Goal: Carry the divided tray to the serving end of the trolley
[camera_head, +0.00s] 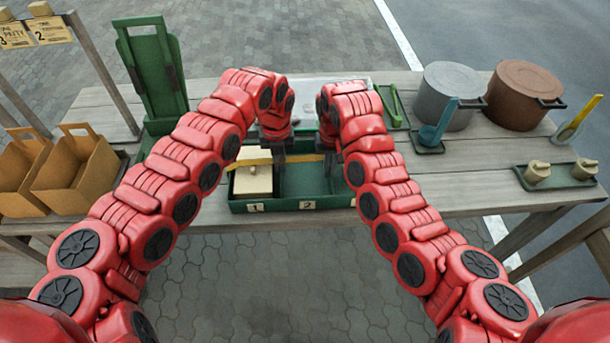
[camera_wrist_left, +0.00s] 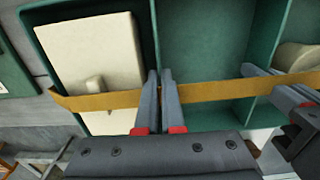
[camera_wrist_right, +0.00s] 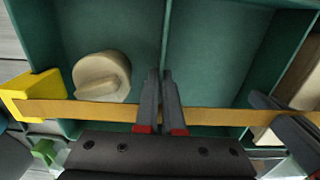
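The green divided tray (camera_head: 282,206) sits near the front edge of the slatted trolley (camera_head: 440,180). Its left compartment holds a pale flat block with a knob (camera_wrist_left: 98,60), the middle one is empty, and the right one holds a round pale piece (camera_wrist_right: 100,77). An orange band (camera_wrist_left: 225,91) runs across the tray. My left gripper (camera_head: 279,166) is closed on the divider left of the empty compartment. My right gripper (camera_head: 328,166) is closed on the divider right of it. My right arm hides the tray's right end in the head view.
Right of the tray stand a grey pot (camera_head: 447,92), a brown pot (camera_head: 520,95), a blue ladle (camera_head: 437,128) and a small green tray with pale pieces (camera_head: 556,175). Paper bags (camera_head: 75,172) and a green stand (camera_head: 155,75) are at left.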

